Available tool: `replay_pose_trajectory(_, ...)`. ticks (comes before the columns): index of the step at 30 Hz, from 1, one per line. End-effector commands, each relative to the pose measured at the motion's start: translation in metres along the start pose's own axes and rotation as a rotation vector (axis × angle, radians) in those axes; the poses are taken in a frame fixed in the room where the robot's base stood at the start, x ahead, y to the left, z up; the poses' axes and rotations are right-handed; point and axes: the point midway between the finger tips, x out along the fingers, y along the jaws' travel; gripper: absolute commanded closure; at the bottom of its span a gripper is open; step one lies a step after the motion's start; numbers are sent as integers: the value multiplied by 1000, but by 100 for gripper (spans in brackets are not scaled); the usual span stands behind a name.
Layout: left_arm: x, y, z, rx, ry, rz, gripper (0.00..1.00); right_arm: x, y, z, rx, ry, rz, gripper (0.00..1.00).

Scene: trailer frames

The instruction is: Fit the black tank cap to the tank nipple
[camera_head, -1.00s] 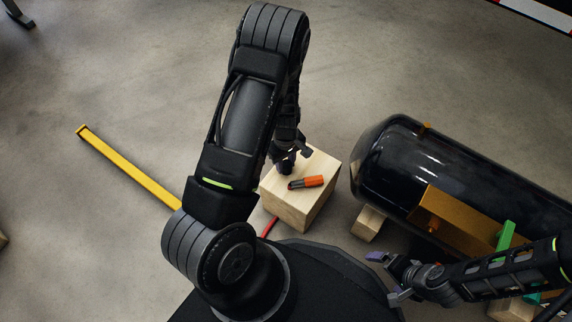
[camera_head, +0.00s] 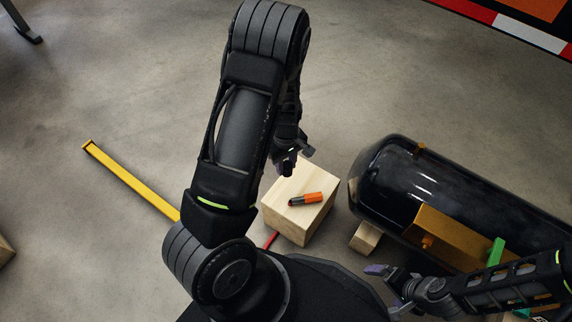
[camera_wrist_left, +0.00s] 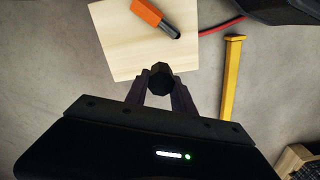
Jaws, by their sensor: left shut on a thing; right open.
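The black tank cap (camera_wrist_left: 160,80) is a small dark faceted piece between the fingertips of my left gripper (camera_wrist_left: 159,88) in the left wrist view. In the head view my left gripper (camera_head: 287,163) is above the far edge of the wooden block, and the cap is hard to make out. The black tank (camera_head: 450,185) lies on its side at the right. A small brass fitting (camera_head: 421,148) stands on its upper side and an orange knob (camera_head: 428,242) sits by its bracket; I cannot tell which is the nipple. My right gripper (camera_head: 388,287) is open and empty, below the tank.
The wooden block (camera_head: 290,222) carries an orange and grey tool (camera_head: 306,199); the block also shows in the wrist view (camera_wrist_left: 120,50). A yellow bar (camera_head: 130,180) lies on the floor at left. A small wood chock (camera_head: 366,237) sits by the tank.

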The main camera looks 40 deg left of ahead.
Motion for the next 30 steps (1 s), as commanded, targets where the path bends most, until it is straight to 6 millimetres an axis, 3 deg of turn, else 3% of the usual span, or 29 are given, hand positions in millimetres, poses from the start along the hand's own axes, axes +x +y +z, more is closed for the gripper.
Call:
replay_pose_trajectory(13, 0, 1, 0, 3, 0, 0, 100, 0, 0, 0, 0, 0, 0, 0)
replay_pose_trajectory(17, -5, 11, 0, 42, 1, 2, 100, 0, 0, 0, 0, 0, 0, 0)
replay_pose_trajectory(23, -36, 62, 0, 239, 5, 6, 100, 0, 0, 0, 0, 0, 0, 0)
replay_pose_trajectory(26, -66, 99, 3, 401, 7, 8, 100, 0, 0, 0, 0, 0, 0, 0)
replay_pose_trajectory(30, -122, 151, 12, 665, 10, 8, 100, 0, 0, 0, 0, 0, 0, 0)
